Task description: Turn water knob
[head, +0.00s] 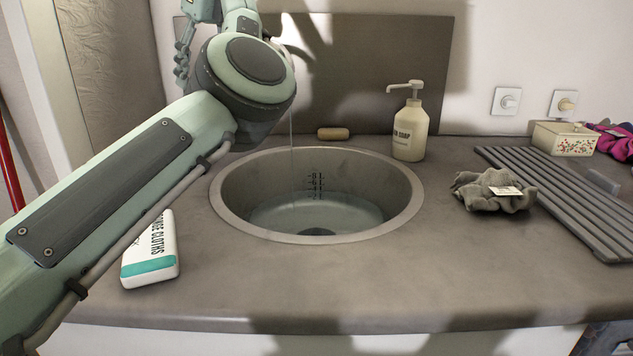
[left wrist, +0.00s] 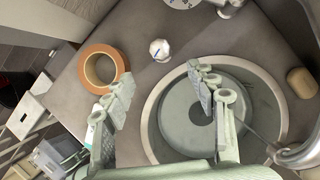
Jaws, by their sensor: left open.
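A white round knob with a blue mark (left wrist: 160,50) stands on the counter beside the sink in the left wrist view. The knob is hidden behind my left arm in the head view. My left gripper (left wrist: 162,82) is open, its two fingers apart, with the knob showing beyond and between the fingertips; nothing is between them. A metal tap spout (left wrist: 301,155) reaches in at lower right of the wrist view. A thin line (head: 291,128), seemingly water, falls into the round sink (head: 398,222). My right gripper is in neither view.
A soap dispenser (head: 410,132), soap bar (head: 333,133), grey cloth (head: 490,191) and slatted rack (head: 560,190) sit around the sink. A sponge-cloth pack (head: 152,255) lies near my left arm. An orange tape roll (left wrist: 91,52) lies left of the knob.

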